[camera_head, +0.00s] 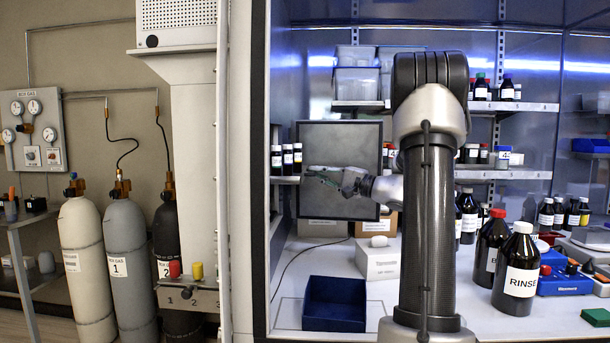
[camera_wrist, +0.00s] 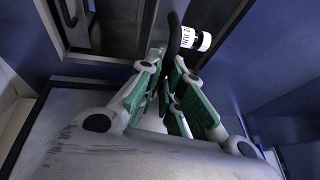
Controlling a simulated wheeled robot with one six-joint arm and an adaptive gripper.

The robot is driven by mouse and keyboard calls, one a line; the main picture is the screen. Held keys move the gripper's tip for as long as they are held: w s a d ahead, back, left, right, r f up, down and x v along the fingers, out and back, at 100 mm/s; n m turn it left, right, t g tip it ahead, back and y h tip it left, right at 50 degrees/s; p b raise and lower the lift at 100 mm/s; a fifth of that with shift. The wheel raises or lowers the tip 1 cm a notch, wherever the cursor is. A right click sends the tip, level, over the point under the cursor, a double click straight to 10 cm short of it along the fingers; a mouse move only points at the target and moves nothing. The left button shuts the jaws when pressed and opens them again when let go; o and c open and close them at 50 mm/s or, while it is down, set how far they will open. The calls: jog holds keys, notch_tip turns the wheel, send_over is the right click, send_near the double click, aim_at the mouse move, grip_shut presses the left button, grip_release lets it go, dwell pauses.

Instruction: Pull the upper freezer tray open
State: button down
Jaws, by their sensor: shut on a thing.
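My gripper (camera_head: 315,173) reaches left in front of a dark-framed grey panel (camera_head: 340,145) in the head view. In the wrist view my gripper (camera_wrist: 167,66) has its green-padded fingers closed around a dark curved handle (camera_wrist: 173,34). The handle stands out from a dark front, and the fingers partly hide its lower end. A second dark handle (camera_wrist: 70,14) shows at the upper left of the wrist view, apart from the fingers. The tray bodies are not clearly visible, and I cannot tell how far any tray is out.
Small bottles (camera_head: 287,158) stand on a shelf left of the panel. A blue bin (camera_head: 335,303), a white box (camera_head: 378,260) and a RINSE bottle (camera_head: 517,272) stand on the bench.

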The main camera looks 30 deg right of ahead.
jog(key=shift+s+d+f, duration=0.1)
jog(key=shift+s+d, duration=0.65)
jog(key=shift+d, duration=0.25)
jog(key=c, duration=1.6)
grip_release()
jog(key=shift+o, duration=0.2)
jog(key=v, duration=1.2)
jog(key=shift+d, duration=0.1)
